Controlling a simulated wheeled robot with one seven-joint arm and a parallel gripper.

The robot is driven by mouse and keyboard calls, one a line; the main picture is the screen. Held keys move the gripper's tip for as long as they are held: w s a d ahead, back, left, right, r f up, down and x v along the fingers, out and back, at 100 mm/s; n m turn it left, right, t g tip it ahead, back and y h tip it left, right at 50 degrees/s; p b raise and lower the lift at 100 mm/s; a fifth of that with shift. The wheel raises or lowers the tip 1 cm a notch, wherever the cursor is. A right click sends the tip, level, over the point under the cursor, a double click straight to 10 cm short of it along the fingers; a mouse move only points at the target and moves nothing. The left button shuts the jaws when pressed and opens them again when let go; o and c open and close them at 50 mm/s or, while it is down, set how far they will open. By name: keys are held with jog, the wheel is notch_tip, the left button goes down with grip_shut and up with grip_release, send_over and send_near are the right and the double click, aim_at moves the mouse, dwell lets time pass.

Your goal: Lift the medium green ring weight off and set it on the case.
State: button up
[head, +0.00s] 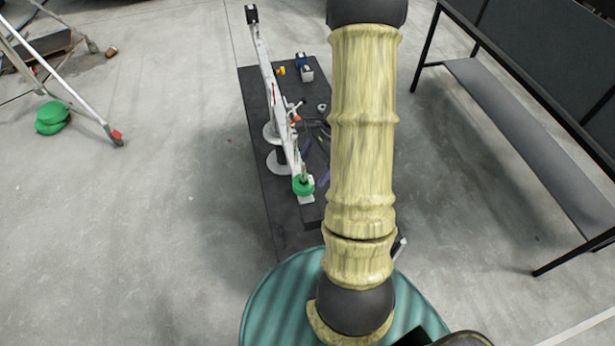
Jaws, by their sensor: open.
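A green ring weight (303,185) sits at the near end of a long white beam (278,105), around a short upright post. No second ring shows clearly on that post, and I cannot judge its size against others. The beam stands over a long dark flat-topped block (257,110). I cannot tell whether this block is the case. My arm rises through the middle right of the head view and hides part of the block. My gripper is not in view.
Green rounded pieces (52,118) lie on the floor at the left by a metal tripod leg (75,95). A dark bench (520,135) stands at the right. Concrete floor is clear at lower left.

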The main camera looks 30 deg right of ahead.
aim_at(306, 182)
jog(key=x, duration=0.6)
jog(key=shift+a+f+p, duration=0.15)
jog(key=shift+f+p, duration=0.05)
jog(key=shift+p, duration=0.2)
jog(key=c, duration=1.3)
jog(key=o, duration=0.6)
jog(key=shift+c, duration=0.2)
jog(key=c, duration=0.3)
jog(key=shift+r+p, duration=1)
jog(key=shift+r, duration=0.25)
jog(key=shift+r+p, duration=2.05)
jog(key=shift+r, duration=0.55)
